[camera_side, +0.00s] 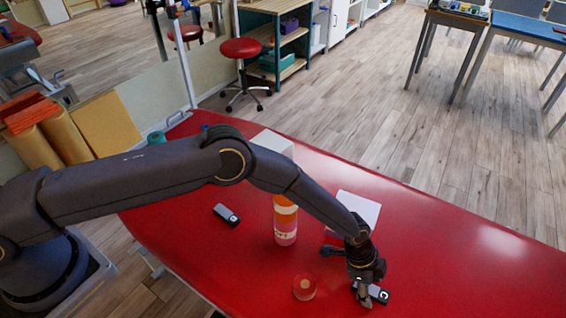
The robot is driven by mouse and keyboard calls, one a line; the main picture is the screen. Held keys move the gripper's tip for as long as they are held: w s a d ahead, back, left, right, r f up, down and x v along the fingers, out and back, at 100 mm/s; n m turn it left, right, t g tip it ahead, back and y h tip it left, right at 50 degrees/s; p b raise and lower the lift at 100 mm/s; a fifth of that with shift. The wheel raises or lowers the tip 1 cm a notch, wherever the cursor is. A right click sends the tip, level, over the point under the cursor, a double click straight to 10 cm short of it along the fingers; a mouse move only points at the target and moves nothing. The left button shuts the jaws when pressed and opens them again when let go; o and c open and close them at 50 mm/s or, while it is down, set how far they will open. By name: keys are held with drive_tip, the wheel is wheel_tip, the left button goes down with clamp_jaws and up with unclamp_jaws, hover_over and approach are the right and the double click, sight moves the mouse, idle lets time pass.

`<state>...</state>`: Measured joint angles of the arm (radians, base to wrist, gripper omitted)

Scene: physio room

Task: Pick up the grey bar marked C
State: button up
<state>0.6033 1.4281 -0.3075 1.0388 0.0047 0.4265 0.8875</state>
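The bar marked C (382,295) lies on the red table near its front right edge. It looks dark, with a pale letter C at its right end and a lighter left end. My gripper (363,294) points down at the bar, over its left half. One finger shows on the near side of the bar. The other finger is hidden behind the gripper body, so I cannot tell whether the fingers touch the bar. The bar appears to rest on the table.
The red table (455,255) is clear to the right. An orange and pink bottle (285,222) stands left of my gripper, with a round red translucent item (304,287) nearer. A second dark bar (226,214) lies further left. A white box (358,207) is behind my gripper.

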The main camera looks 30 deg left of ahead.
drive_tip(key=shift+a+f, duration=0.15)
clamp_jaws()
idle(0.4)
